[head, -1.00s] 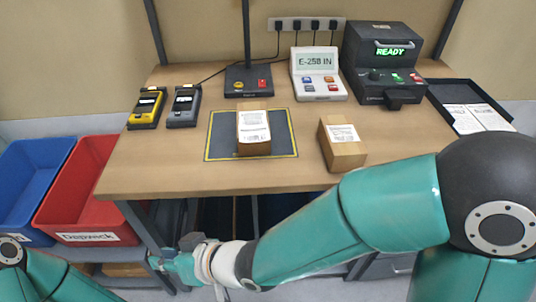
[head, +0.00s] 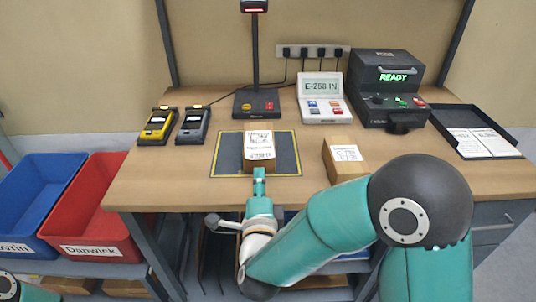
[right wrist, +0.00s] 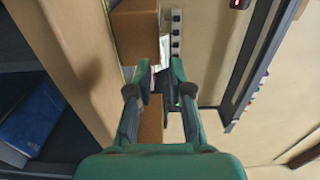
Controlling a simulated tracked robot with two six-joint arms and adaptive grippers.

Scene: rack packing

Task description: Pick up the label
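White printed sheets that look like labels (head: 482,142) lie in the black tray (head: 447,128) at the right of the table. Another white label (head: 259,145) is on top of the brown box (head: 262,165) on the dark mat. A third white label (head: 347,153) is on the brown box (head: 343,171) right of the mat. My right gripper (head: 259,174) is at the near side of the mat box, seen edge-on. In the right wrist view its fingers (right wrist: 158,72) stand apart with no held thing visible between them. My left gripper is out of view.
The machine reading READY (head: 388,90), a display unit (head: 322,98) and a scanner post (head: 255,70) stand at the back. Two handheld devices (head: 175,124) lie at left. Blue (head: 35,205) and red (head: 90,215) bins stand left of the table. The table's front right is clear.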

